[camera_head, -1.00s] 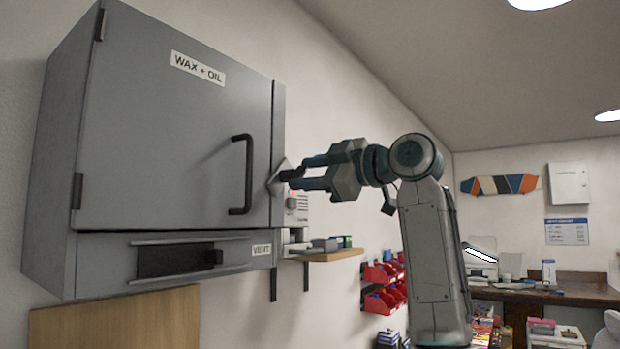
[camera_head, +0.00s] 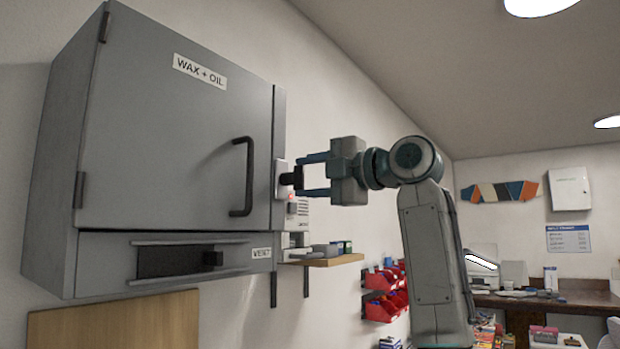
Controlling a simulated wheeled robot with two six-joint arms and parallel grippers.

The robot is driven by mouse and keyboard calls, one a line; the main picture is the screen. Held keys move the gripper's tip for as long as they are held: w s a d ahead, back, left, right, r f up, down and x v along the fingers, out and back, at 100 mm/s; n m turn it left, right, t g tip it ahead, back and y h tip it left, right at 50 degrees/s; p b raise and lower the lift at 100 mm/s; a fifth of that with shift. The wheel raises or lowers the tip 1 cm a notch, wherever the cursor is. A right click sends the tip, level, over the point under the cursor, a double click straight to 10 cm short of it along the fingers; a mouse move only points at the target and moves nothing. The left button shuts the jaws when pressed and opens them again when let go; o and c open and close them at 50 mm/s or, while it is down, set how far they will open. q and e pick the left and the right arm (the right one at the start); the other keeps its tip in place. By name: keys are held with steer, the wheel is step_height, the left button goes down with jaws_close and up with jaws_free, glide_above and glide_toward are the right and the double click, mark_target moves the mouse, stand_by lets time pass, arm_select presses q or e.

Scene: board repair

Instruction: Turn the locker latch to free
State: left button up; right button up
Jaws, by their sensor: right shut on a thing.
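The grey locker (camera_head: 170,140) labelled "WAX + OIL" hangs on the left wall with its door closed. Its latch has a light square plate (camera_head: 280,179) on the right edge of the door side, now sitting upright and square to the edge, with a dark knob (camera_head: 290,179) sticking out to the right. My right gripper (camera_head: 302,177) reaches in from the right and is shut on the latch knob, its fingers one above the other. The fingertips partly hide the knob. My left gripper is not in view.
A black door handle (camera_head: 246,177) stands left of the latch. A vent drawer (camera_head: 180,258) sits below the door.

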steer(key=shift+f, duration=0.1)
stand_by(0.4)
steer(key=o, duration=1)
steer(key=shift+s+d+b, duration=0.35)
steer(key=shift+d, duration=0.1)
steer(key=b+v, duration=0.3)
steer(key=v, duration=0.6)
steer(key=shift+s+d+b, duration=0.25)
steer(key=shift+d+b, duration=0.05)
